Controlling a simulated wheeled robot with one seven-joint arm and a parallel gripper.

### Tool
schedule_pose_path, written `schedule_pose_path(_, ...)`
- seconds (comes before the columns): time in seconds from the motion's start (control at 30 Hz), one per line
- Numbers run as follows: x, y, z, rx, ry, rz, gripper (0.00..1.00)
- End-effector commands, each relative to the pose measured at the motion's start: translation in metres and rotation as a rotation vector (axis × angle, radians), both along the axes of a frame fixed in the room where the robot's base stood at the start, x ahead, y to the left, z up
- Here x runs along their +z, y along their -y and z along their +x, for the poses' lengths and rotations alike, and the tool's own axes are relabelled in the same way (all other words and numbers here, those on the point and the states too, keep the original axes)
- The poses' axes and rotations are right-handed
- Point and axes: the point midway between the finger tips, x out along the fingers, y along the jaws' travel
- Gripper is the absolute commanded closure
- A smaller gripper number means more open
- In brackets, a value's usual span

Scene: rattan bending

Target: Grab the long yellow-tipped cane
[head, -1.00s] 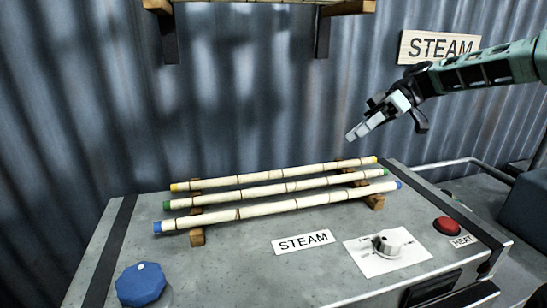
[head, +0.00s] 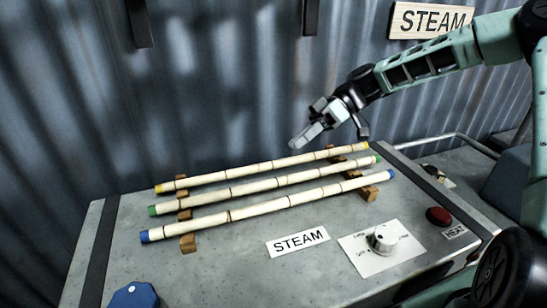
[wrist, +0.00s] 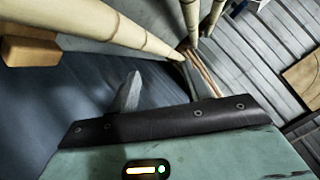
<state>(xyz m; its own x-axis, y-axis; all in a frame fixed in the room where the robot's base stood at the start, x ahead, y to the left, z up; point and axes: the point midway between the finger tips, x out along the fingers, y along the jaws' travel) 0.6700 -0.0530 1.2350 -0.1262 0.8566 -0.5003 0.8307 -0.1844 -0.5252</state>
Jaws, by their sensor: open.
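The yellow-tipped cane (head: 252,169) is the rearmost of three pale canes lying side by side on two wooden rests. Both its ends show yellow. The green-tipped cane (head: 262,187) lies in the middle and the blue-tipped cane (head: 262,207) in front. My gripper (head: 303,138) is open and empty. In the head view its fingertips appear just above and behind the right half of the yellow-tipped cane, apparently apart from it.
A corrugated metal wall (head: 220,90) stands close behind. Brackets (head: 310,15) hang above.

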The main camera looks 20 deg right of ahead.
Motion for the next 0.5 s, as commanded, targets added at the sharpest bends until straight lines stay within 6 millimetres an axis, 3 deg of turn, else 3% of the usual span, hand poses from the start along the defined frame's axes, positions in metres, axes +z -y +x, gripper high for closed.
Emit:
schedule_pose_path(0.23, -0.004, -0.015, -0.005, 0.002, -0.002, 0.001, 0.52)
schedule_pose_path(0.5, -0.021, -0.046, -0.014, 0.002, -0.002, 0.002, 0.52)
